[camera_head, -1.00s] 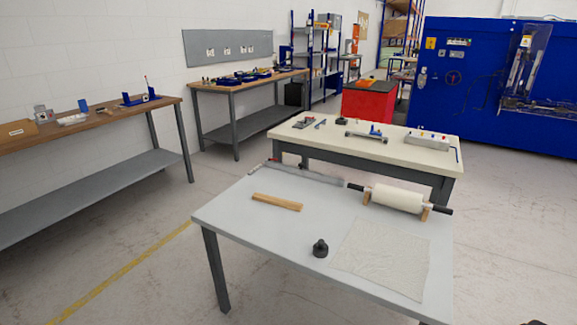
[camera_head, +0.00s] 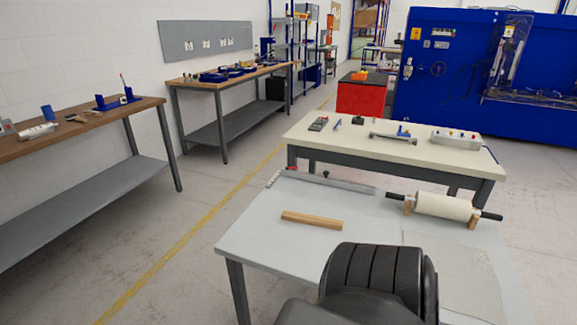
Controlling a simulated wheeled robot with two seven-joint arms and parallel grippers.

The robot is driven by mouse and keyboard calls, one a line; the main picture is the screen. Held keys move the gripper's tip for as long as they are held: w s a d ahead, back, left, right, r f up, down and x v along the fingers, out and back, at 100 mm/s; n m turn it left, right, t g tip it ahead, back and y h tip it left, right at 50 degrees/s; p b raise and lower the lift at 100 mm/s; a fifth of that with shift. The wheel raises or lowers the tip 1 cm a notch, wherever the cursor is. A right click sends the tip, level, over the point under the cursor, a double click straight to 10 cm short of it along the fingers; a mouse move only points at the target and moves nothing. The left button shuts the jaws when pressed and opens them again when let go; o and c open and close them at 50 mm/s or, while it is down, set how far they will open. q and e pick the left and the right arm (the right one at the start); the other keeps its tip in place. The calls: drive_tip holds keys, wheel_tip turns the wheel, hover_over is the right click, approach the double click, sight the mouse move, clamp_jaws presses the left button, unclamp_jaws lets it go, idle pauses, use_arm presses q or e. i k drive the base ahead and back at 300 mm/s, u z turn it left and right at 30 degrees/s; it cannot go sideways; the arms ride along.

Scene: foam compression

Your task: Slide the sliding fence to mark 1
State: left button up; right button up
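I cannot make out for sure which item is the sliding fence, and no mark 1 is legible. A long grey bar (camera_head: 325,182) lies along the back edge of the near light-grey table (camera_head: 262,240). A grey rail fixture with a blue block (camera_head: 398,137) sits on the cream bench (camera_head: 345,138) behind it. Neither gripper is in view. A black ribbed part of my arm rises at the bottom centre and hides the table's front middle.
A wooden strip (camera_head: 312,220) lies on the near table. A white roller (camera_head: 443,206) rests on wooden supports at its back right, behind a pale sheet (camera_head: 455,280). Wooden-topped benches (camera_head: 60,125) stand at the left. The floor between benches is clear.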

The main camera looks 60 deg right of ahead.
sight(322, 179)
drive_tip(key=z, duration=0.15)
drive_tip(key=i, duration=0.8)
drive_tip(key=z, duration=1.05)
drive_tip(key=i, duration=0.7)
drive_tip(key=z, duration=0.75)
